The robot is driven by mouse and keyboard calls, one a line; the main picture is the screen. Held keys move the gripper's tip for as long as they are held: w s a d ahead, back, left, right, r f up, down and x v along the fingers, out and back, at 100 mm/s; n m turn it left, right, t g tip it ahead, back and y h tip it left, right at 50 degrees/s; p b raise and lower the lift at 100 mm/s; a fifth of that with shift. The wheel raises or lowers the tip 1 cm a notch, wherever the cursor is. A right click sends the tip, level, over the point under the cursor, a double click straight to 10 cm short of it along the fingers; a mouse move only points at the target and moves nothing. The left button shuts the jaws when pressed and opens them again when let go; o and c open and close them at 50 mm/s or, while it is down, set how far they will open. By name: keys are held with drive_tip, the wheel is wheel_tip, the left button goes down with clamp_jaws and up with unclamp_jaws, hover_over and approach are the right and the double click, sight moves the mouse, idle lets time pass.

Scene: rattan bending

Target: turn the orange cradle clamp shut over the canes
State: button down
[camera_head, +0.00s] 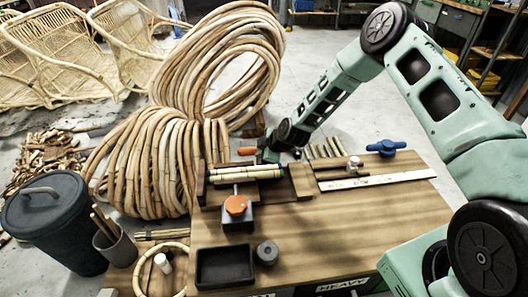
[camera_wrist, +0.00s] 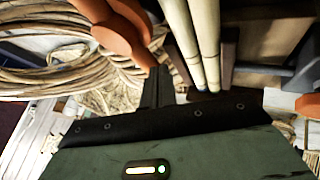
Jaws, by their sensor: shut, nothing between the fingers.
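The canes (camera_head: 245,173) lie side by side in a wooden cradle (camera_head: 222,189) on the bench. The orange clamp (camera_head: 247,151) shows as a small orange arm at the cradle's far edge, and its lever fills the upper left of the wrist view (camera_wrist: 118,28). My gripper (camera_head: 268,156) is low beside the clamp, at the far side of the canes. In the wrist view its dark fingers (camera_wrist: 157,78) are together and empty, close to the lever's lower end. I cannot tell whether they touch it. The pale canes (camera_wrist: 205,40) run just right of the fingers. The clamp's pivot is hidden.
An orange knob (camera_head: 235,205) on a grey block stands in front of the cradle. A black tray (camera_head: 224,266) and a dark round weight (camera_head: 267,252) are nearer. A blue-handled tool (camera_head: 386,147) and a ruler (camera_head: 376,181) lie right. Big cane coils (camera_head: 150,165) crowd the left.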

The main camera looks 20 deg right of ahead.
drive_tip(key=x, duration=0.5)
drive_tip(key=shift+b, duration=0.35)
